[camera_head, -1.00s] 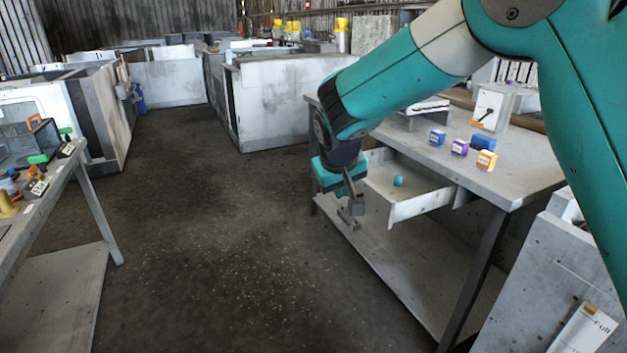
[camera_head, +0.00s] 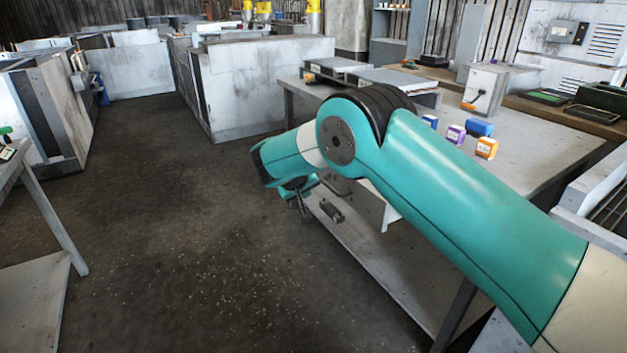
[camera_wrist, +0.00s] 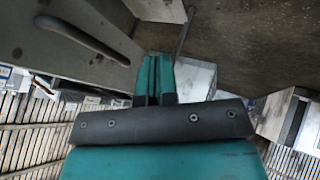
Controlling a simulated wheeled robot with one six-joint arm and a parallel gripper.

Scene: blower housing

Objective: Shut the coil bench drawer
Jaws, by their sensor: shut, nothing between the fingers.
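The coil bench drawer (camera_head: 374,208) stands out from under the bench top; only a pale part of it shows in the head view, the rest being hidden by my arm. My gripper (camera_head: 305,206) is low, to the left of the drawer, with a small grey bar (camera_head: 332,210) beside it; I cannot tell whether they touch. In the wrist view my gripper (camera_wrist: 155,70) has its teal fingers together with nothing between them. A grey panel (camera_wrist: 35,25) with a dark bar handle (camera_wrist: 82,38) lies to their left, probably the drawer front.
The bench top (camera_head: 535,150) carries small blue, purple and orange boxes (camera_head: 456,134), a grey switch box (camera_head: 487,85) and flat grey trays (camera_head: 385,78). A lower shelf (camera_head: 385,270) runs under it. Open floor (camera_head: 200,220) lies to the left, with another table (camera_head: 40,190) beyond.

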